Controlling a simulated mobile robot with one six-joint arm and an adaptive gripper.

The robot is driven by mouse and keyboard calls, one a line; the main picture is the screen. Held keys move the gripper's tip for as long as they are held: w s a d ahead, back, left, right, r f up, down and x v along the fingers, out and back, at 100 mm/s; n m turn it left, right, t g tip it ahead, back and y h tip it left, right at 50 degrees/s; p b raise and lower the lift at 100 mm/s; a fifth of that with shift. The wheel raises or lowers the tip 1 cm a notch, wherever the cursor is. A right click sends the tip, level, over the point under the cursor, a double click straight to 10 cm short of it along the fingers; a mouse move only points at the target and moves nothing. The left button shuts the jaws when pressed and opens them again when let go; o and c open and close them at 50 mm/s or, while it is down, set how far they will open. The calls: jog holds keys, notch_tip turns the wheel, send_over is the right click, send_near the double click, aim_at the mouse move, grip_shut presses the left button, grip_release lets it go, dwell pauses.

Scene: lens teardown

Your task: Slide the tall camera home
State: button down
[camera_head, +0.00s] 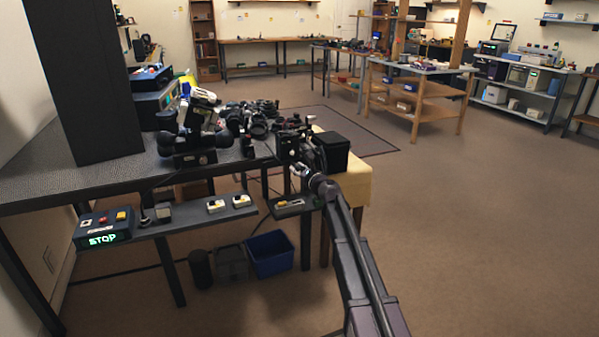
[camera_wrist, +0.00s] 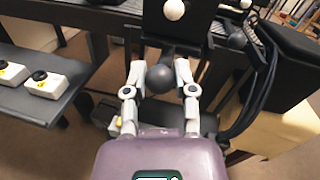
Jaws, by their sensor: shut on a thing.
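My gripper (camera_wrist: 160,68) is shut on a black ball knob (camera_wrist: 160,80), with one pale finger on each side of it. Just beyond the knob stands a dark upright block (camera_wrist: 190,18) with a white ball on its face, cut off by the top edge. It may be the tall camera, but I cannot tell for certain. In the head view, my gripper (camera_head: 299,170) reaches the dark equipment (camera_head: 292,142) at the bench's right end. The knob is too small to make out there, and how the block is seated is hidden.
A black box (camera_head: 335,151) stands on a yellowish table (camera_head: 357,185) right of my gripper; black cables hang beside it in the wrist view. Open floor (camera_head: 470,230) lies to the right.

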aim_at(286, 155)
jog(key=x, duration=0.4)
jog(key=d+x, duration=0.1)
jog(key=x, duration=0.3)
jog(key=w+d+x, duration=0.1)
jog(key=x, duration=0.3)
jog(key=shift+w, duration=0.3)
jog(key=shift+r, duration=0.1)
jog(key=shift+c, duration=2.1)
grip_release()
jog(key=shift+s, duration=0.15)
jog(key=s+d+r+n+g+p, duration=0.1)
jog(key=s+d, duration=0.3)
jog(key=s, duration=1)
jog(key=s+d+r+n+g+p, duration=0.1)
jog(key=s+d+n+p, duration=0.2)
jog(key=s, duration=1.2)
jog(key=shift+d+n+g+y+p, duration=0.35)
jog(key=shift+d+n, duration=0.25)
jog(key=shift+d, duration=0.2)
